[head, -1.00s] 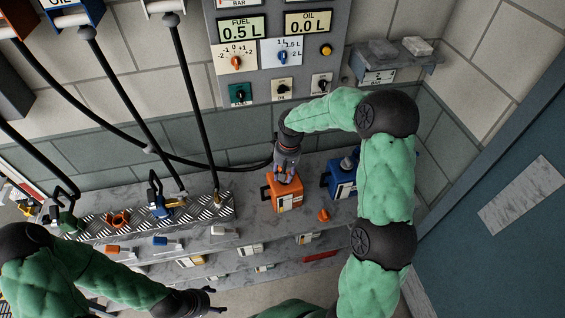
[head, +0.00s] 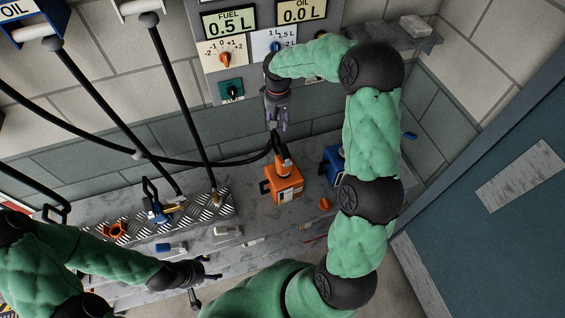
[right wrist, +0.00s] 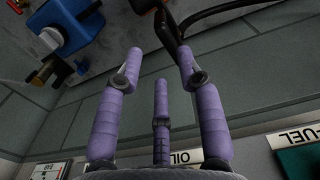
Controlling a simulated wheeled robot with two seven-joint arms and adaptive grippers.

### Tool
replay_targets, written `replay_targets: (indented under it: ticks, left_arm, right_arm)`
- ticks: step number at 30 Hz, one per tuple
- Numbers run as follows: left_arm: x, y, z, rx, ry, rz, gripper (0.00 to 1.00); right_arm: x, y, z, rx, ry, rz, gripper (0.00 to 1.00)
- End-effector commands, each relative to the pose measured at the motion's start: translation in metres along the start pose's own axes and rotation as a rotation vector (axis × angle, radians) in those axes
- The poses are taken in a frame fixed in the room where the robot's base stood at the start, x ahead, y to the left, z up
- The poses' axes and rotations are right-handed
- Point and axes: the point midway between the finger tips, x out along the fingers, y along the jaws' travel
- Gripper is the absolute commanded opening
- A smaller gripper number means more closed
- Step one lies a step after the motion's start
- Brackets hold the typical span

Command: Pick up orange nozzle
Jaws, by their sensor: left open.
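The orange nozzle (head: 283,160), with a black handle and a black hose, stands at the top of the orange tank (head: 284,186) on the bench; whether its spout sits in the tank's mouth is hard to tell. My right gripper (head: 278,123) hangs above and behind it near the wall, apart from it. In the right wrist view my right gripper (right wrist: 160,78) has its fingers spread with nothing between them. The black hose (right wrist: 172,38) runs just beyond the fingertips. My left gripper (head: 212,277) is open and empty at the front of the bench.
A blue tank (head: 333,166) stands right of the orange one, partly behind my right arm. An orange cap (head: 325,203) lies on the bench. A blue nozzle (head: 156,207) and an empty-looking orange holder (head: 115,230) are on the tread plate (head: 190,212). The control panel (head: 232,75) is on the wall.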

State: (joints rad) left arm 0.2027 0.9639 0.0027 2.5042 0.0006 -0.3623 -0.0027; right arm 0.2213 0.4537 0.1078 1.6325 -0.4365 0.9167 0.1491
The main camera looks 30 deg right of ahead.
Motion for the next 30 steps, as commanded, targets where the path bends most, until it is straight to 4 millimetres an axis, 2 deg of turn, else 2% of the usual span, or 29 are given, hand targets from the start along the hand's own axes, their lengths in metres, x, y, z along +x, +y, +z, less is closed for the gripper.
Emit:
replay_targets:
  ticks: [3, 8, 18, 27, 29, 30]
  left_arm:
    - [-0.001, 0.0, 0.0, 0.0, 0.001, 0.0, 0.68]
    - [-0.003, 0.001, -0.001, 0.0, 0.001, 0.0, 0.68]
    - [-0.01, 0.004, 0.0, 0.0, 0.002, 0.0, 0.68]
    - [-0.01, 0.004, 0.0, 0.0, 0.002, 0.0, 0.68]
    - [-0.01, 0.004, 0.0, 0.0, 0.001, 0.0, 0.68]
    - [-0.01, 0.004, 0.0, 0.0, 0.001, 0.0, 0.68]
  right_arm:
    - [0.012, 0.0, 0.0, 0.0, -0.001, 0.0, 0.37]
    - [0.02, -0.001, 0.0, 0.001, -0.001, -0.001, 0.37]
    - [0.063, -0.003, 0.0, 0.001, -0.001, -0.002, 0.37]
    - [0.067, -0.003, 0.0, 0.0, 0.001, -0.001, 0.37]
    - [0.067, -0.003, 0.0, 0.0, 0.001, -0.001, 0.23]
    - [0.067, -0.003, 0.0, 0.0, 0.001, -0.001, 0.12]
